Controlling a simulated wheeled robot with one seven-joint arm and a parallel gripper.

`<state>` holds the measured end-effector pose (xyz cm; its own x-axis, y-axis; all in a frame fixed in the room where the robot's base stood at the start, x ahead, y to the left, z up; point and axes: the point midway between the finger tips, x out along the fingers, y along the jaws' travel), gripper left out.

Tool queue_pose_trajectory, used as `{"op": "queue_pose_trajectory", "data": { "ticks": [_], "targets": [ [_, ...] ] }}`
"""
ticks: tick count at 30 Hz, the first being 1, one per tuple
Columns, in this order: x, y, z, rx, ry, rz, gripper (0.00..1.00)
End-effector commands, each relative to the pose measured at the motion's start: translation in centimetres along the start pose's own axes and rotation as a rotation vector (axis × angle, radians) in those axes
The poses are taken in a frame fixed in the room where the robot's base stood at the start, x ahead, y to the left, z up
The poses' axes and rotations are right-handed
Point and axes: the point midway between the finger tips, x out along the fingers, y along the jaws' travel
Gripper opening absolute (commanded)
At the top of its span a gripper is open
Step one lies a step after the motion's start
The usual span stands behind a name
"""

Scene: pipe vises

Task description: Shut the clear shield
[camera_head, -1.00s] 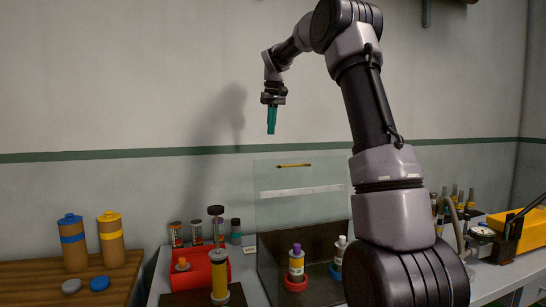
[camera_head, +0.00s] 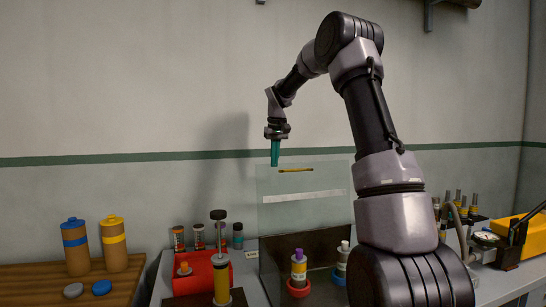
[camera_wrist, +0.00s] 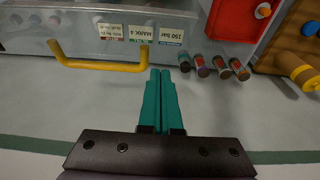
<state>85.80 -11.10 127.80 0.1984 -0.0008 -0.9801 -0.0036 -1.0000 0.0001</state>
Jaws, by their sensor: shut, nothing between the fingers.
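The clear shield (camera_head: 300,215) stands raised and upright in the head view, with a yellow handle (camera_head: 296,170) near its top edge and a pale strip across it. My gripper (camera_head: 275,155) has teal fingers pointing down at the shield's top left corner. In the wrist view the shut, empty fingers (camera_wrist: 160,80) reach toward the yellow handle (camera_wrist: 98,62), with their tips close to its right end. I cannot tell whether they touch it. The enclosure below the shield holds a purple-capped bottle (camera_head: 299,268) in a red ring and a white-capped bottle (camera_head: 342,258) in a blue ring.
A red bin (camera_head: 196,276) and several small jars (camera_wrist: 221,66) stand left of the shield. A wooden board (camera_head: 120,280) carries blue- and yellow-capped cylinders. A yellow device (camera_head: 515,232) sits at the right. The wall is close behind the bench.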

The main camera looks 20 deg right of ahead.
Motion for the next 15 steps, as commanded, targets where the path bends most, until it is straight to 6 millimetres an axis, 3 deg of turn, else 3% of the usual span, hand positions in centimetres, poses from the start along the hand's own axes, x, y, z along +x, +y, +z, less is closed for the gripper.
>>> {"op": "queue_pose_trajectory", "data": {
  "ticks": [15],
  "targets": [
    [-0.23, 0.03, 0.94, 0.0, -0.001, 0.0, 0.0]
  ]
}}
